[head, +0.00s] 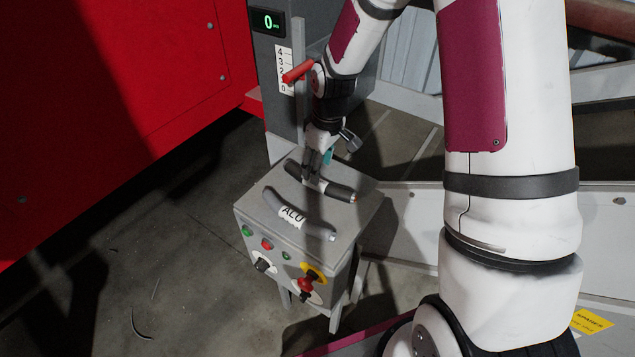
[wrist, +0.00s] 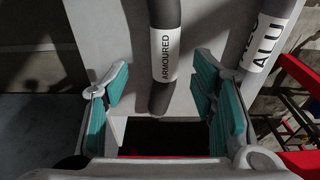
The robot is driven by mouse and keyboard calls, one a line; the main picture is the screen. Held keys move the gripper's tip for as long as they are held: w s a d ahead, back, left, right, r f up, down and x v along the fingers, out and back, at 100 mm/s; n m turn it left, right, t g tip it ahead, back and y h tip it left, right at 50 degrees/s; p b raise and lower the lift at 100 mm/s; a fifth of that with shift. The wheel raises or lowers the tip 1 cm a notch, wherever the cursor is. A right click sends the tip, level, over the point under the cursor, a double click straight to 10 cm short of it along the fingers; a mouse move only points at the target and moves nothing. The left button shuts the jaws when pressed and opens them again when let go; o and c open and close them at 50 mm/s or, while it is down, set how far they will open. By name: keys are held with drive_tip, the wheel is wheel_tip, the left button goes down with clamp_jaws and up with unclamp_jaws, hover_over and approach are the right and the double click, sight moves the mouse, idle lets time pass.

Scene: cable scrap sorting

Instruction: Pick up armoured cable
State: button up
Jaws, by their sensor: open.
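The armoured cable (head: 342,192) is a short dark piece lying on top of the grey box at its far side. In the wrist view the armoured cable (wrist: 162,55) carries a white label reading ARMOURED and runs up the picture. My gripper (head: 316,168) is at the cable's middle and hides part of it in the head view. In the wrist view my gripper (wrist: 160,98) is open, with one teal-padded finger on each side of the cable and gaps between. I cannot tell how far above the box top the fingertips are.
A second cable (head: 318,230) labelled ALU lies beside it on the grey box (head: 352,212), which has buttons and knobs on its front. A post with a red lever (head: 297,72) and display (head: 268,22) stands behind. A red machine wall (head: 110,90) fills the left.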

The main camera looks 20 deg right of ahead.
sight(326, 189)
drive_tip(key=f, duration=0.3)
drive_tip(key=shift+s+a+f+p, duration=0.15)
drive_tip(key=shift+a+f+p, duration=0.05)
drive_tip(key=shift+a+p, duration=0.2)
drive_tip(key=shift+f, duration=0.55)
drive_tip(key=shift+c, duration=0.2)
clamp_jaws()
